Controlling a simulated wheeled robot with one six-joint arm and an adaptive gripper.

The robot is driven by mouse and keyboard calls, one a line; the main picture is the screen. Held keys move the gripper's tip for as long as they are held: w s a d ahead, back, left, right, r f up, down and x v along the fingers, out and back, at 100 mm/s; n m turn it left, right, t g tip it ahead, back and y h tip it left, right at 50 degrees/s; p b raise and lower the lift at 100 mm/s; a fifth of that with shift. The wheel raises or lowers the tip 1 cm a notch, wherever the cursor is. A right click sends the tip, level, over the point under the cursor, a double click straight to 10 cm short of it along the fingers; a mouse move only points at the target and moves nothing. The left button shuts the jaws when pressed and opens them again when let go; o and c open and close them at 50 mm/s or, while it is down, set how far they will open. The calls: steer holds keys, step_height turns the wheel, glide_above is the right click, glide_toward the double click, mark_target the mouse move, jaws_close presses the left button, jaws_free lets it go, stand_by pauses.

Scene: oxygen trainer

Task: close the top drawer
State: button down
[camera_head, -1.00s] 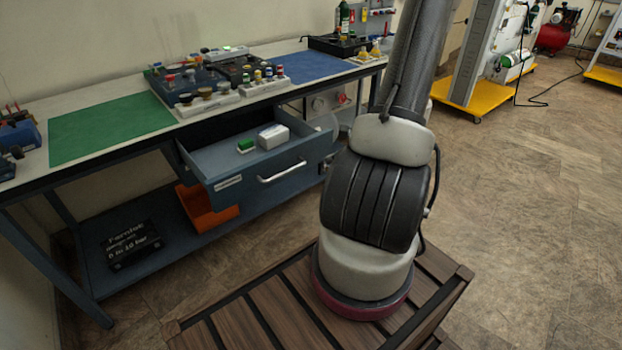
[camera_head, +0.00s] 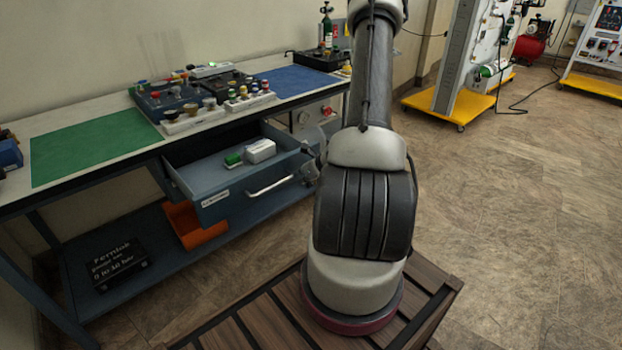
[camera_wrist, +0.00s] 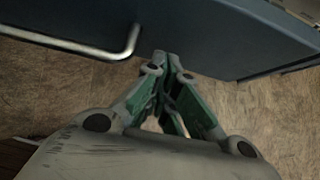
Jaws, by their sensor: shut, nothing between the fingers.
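The top drawer (camera_head: 215,201) is a blue-grey drawer under the bench, pulled well out in the head view. Its silver bar handle (camera_head: 270,186) is on the front, and it also shows in the wrist view (camera_wrist: 95,49). My gripper (camera_wrist: 163,60) is shut and empty, with its fingertips at the blue drawer front (camera_wrist: 225,35), to the right of the handle in the wrist view. I cannot tell whether they touch it. In the head view only a grey part shows by the drawer's right end; my arm hides the rest.
A green item (camera_head: 233,159) and a white box (camera_head: 260,151) lie in the drawer. An orange bin (camera_head: 194,228) and a black case (camera_head: 104,264) sit on the lower shelf. The bench top (camera_head: 145,152) overhangs the drawer. Open floor (camera_head: 500,230) lies to the right.

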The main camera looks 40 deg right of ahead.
steer(key=shift+w, duration=0.35)
